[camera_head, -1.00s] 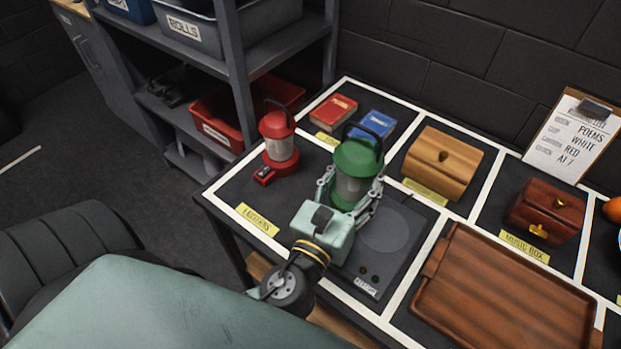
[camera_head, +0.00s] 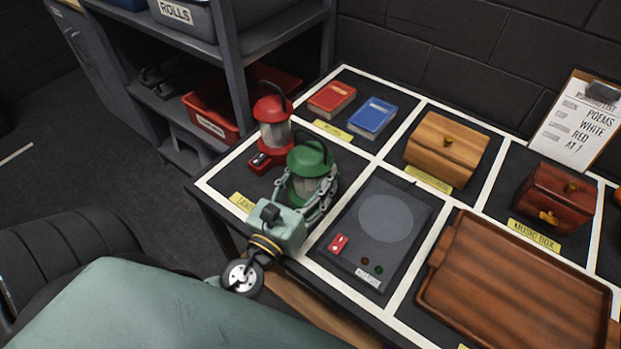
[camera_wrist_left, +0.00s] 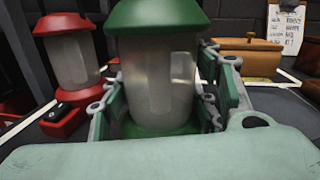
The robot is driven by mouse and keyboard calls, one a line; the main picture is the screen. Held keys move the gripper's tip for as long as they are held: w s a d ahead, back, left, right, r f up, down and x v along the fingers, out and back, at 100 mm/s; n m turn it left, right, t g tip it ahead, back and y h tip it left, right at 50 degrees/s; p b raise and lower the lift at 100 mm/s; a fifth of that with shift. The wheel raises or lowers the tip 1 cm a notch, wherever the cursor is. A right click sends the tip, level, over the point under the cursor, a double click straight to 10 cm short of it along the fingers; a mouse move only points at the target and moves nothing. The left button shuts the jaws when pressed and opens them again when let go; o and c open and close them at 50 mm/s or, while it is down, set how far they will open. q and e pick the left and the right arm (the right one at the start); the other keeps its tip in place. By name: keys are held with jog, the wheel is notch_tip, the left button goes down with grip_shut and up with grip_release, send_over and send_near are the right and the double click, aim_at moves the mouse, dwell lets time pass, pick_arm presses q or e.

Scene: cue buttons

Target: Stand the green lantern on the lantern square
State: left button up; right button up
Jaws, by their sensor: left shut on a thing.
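The green lantern (camera_head: 308,160) stands upright over the lantern square (camera_head: 226,179), the one with the yellow label at its front. I cannot tell whether its base touches the surface. My left gripper (camera_head: 312,192) is shut around the lantern's lower body. The wrist view shows the green lantern (camera_wrist_left: 155,75) between the fingers (camera_wrist_left: 165,105). A red lantern (camera_head: 275,130) stands on the same square, just left of and behind the green one; it also shows in the wrist view (camera_wrist_left: 72,58). My right gripper is not in view.
A dark panel (camera_head: 400,255) with a round grey disc and a red switch lies to the right. Red and blue books (camera_head: 350,105), a wooden box (camera_head: 447,148), a red-brown music box (camera_head: 555,195) and a wooden tray (camera_head: 520,275) fill other squares. A shelf (camera_head: 240,75) stands at left.

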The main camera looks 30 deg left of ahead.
pick_arm(q)
jog(key=o, duration=1.7)
